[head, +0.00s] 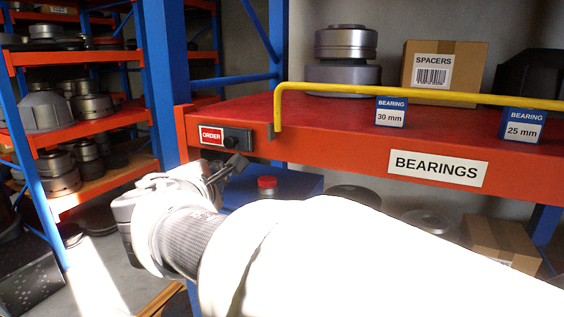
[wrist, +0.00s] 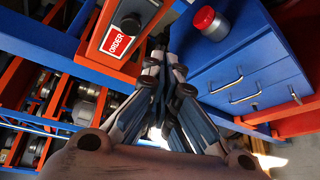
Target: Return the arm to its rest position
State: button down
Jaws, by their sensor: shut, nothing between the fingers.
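My arm reaches across the lower part of the head view, from the lower right toward the left. My gripper (head: 228,171) is at its end, just below the ORDER box in the picture. In the wrist view my gripper (wrist: 163,66) shows its fingers close together with nothing held between them. The ORDER box has a red label (head: 211,136) and a dark round button (head: 231,142). In the wrist view the button (wrist: 131,23) is up and left of the fingertips, apart from them in the picture. My arm hides part of the lower shelf.
The red shelf (head: 340,136) carries a yellow rail (head: 360,91), a spacers carton (head: 443,66) and blue bearing boxes, 30 mm (head: 391,112) and 25 mm (head: 522,126). A blue drawer cabinet (wrist: 228,72) with a red-capped jar (wrist: 211,22) stands close by. Another rack (head: 84,121) is left.

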jog(key=s+d+f+m+g+h+b, duration=0.15)
jog(key=s+d+f+m, duration=0.25)
jog(key=d, duration=0.5)
jog(key=s+d+f+m+g+h, duration=0.1)
jog(key=s+d+f+m+g, duration=0.25)
jog(key=d, duration=0.55)
jog(key=s+d+f+m+g+h+b, duration=0.1)
jog(key=s+d+f+m+g+h, duration=0.1)
jog(key=s+d+f+m, duration=0.5)
jog(key=s+d+f+m+g+y, duration=0.2)
jog(key=s+f+m, duration=0.2)
jog(key=s, duration=0.4)
jog(key=s+d+f+m+g+y+b, duration=0.1)
jog(key=s+f+m+g+y, duration=0.1)
jog(key=s+f, duration=0.4)
jog(key=shift+s+d+f+m, duration=0.25)
jog(key=shift+s+d+m, duration=0.15)
jog(key=shift+s+m, duration=0.5)
